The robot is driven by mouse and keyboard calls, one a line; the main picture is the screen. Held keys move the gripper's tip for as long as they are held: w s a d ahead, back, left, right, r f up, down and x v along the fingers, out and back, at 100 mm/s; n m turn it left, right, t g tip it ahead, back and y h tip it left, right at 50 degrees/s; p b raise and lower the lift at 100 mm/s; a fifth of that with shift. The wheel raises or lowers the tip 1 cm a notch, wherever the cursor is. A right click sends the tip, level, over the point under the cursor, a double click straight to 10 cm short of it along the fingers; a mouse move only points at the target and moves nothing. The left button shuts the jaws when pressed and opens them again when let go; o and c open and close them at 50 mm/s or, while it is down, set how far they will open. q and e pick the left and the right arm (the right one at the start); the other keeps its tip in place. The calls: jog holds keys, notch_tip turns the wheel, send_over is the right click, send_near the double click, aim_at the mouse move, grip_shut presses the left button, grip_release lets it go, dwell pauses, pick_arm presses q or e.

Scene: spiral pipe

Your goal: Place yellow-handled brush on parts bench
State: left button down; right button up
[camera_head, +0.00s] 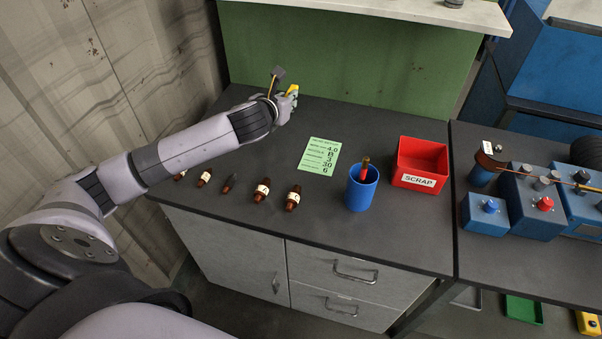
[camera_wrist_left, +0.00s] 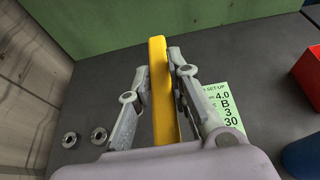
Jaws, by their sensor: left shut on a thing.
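My left gripper (camera_head: 287,97) is shut on the yellow-handled brush (camera_head: 293,89), over the back left part of the dark bench top (camera_head: 260,160). In the left wrist view the brush's yellow handle (camera_wrist_left: 159,85) stands between the two grey fingers (camera_wrist_left: 160,68). The rest of the brush is hard to make out. I cannot tell whether the brush touches the bench. My right gripper is not in view.
Two metal nuts (camera_wrist_left: 99,135) show in the wrist view.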

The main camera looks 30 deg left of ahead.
pick_arm(q)
send_over(288, 162)
notch_tip(288, 162, down, 15)
jog(key=shift+r+b, duration=0.15)
jog(key=shift+b, duration=0.25)
notch_tip(288, 162, down, 5)
jog(key=shift+b, duration=0.35)
jog(key=shift+w, duration=0.1)
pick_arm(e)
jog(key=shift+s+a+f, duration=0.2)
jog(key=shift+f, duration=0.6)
pick_arm(q)
jog(key=c, duration=1.9)
grip_release()
jog(key=shift+c, duration=0.2)
jog(key=o, duration=0.5)
jog(key=shift+c, duration=0.2)
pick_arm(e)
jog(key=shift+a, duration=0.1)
